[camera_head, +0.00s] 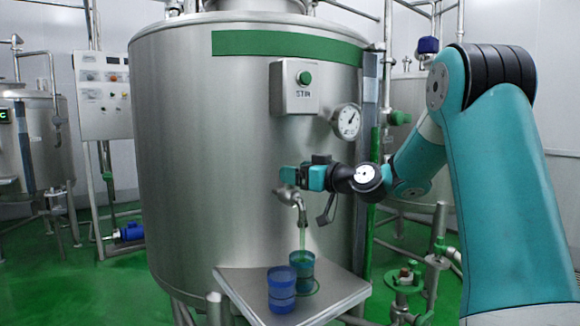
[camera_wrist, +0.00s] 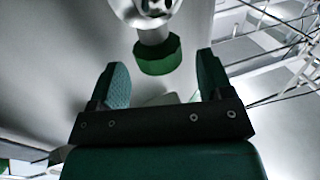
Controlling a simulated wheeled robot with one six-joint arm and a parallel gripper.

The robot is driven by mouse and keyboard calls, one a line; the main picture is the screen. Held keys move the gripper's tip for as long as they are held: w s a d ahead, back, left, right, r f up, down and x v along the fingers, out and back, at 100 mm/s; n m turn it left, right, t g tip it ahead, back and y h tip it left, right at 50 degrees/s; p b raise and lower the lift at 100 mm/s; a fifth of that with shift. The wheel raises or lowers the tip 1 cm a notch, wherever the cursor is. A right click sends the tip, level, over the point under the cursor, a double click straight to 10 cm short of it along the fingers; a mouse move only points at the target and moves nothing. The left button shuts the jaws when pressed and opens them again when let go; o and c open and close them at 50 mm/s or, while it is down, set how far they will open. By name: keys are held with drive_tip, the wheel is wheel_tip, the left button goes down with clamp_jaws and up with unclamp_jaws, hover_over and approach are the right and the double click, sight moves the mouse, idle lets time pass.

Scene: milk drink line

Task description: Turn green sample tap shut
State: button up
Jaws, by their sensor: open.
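The sample tap (camera_head: 297,200) is a silver spout low on the front of the big steel tank. In the head view the gripper hides the knob. I cannot tell whether a finger touches it.
A second blue cup (camera_head: 281,291) stands beside the first on a steel shelf (camera_head: 335,292) below the tap. A button box (camera_head: 295,88) and a round gauge (camera_head: 346,121) are on the steel tank (camera_head: 200,160) above my gripper.

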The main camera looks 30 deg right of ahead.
drive_tip(key=shift+x, duration=1.4)
drive_tip(key=c, duration=0.9)
